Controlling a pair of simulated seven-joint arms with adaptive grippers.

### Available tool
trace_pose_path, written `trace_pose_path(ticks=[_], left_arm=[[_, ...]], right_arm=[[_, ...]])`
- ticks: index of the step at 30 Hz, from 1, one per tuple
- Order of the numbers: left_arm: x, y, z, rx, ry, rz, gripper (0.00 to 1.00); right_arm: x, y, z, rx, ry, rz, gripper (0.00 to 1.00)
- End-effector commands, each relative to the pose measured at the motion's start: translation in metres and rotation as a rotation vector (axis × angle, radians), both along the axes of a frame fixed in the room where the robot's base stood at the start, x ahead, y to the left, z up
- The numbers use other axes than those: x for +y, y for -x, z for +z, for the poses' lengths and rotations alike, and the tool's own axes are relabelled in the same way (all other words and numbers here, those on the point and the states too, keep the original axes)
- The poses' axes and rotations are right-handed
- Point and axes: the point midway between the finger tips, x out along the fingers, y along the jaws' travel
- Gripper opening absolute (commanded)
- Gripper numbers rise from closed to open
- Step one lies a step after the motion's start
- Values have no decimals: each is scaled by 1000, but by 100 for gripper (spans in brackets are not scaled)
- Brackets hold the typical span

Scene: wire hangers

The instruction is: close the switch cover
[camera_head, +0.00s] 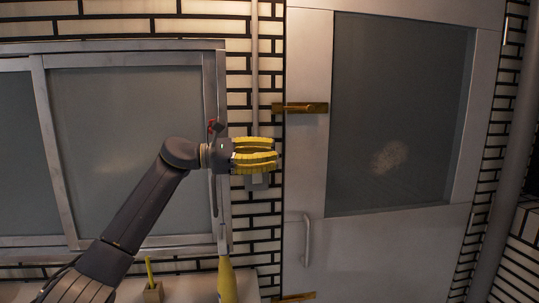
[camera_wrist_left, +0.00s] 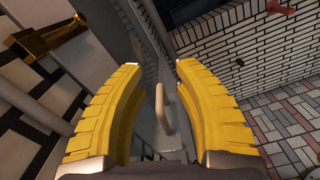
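In the head view a small grey box (camera_head: 258,183), which looks like the switch, sits on the brick wall between the window and the door. The yellow fingers of my left gripper (camera_head: 276,156) are in front of its upper part and hide much of it. I cannot tell whether its cover is open or whether the fingers touch it. In the left wrist view my left gripper (camera_wrist_left: 158,66) is open, its two curved fingers apart with nothing held between them. The switch cover cannot be made out there. My right gripper is not in view.
A grey pipe (camera_head: 254,70) runs down the wall above the box. A door (camera_head: 400,245) with a brass fitting (camera_head: 304,107) and a grey handle (camera_head: 307,240) stands to the right. A window (camera_head: 125,130) is to the left. A yellow tapered object (camera_head: 227,281) stands below.

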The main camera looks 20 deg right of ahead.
Motion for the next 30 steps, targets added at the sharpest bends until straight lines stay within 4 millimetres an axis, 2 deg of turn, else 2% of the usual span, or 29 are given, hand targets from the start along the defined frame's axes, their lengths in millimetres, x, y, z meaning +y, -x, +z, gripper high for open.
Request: trace_pose_path(ticks=[1,8,30], left_arm=[[0,0,0,0,0,0,26],[0,0,0,0,0,0,0],[4,-3,-1,-5,1,9,0]], right_arm=[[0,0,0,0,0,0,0],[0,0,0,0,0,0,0],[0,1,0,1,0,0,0]])
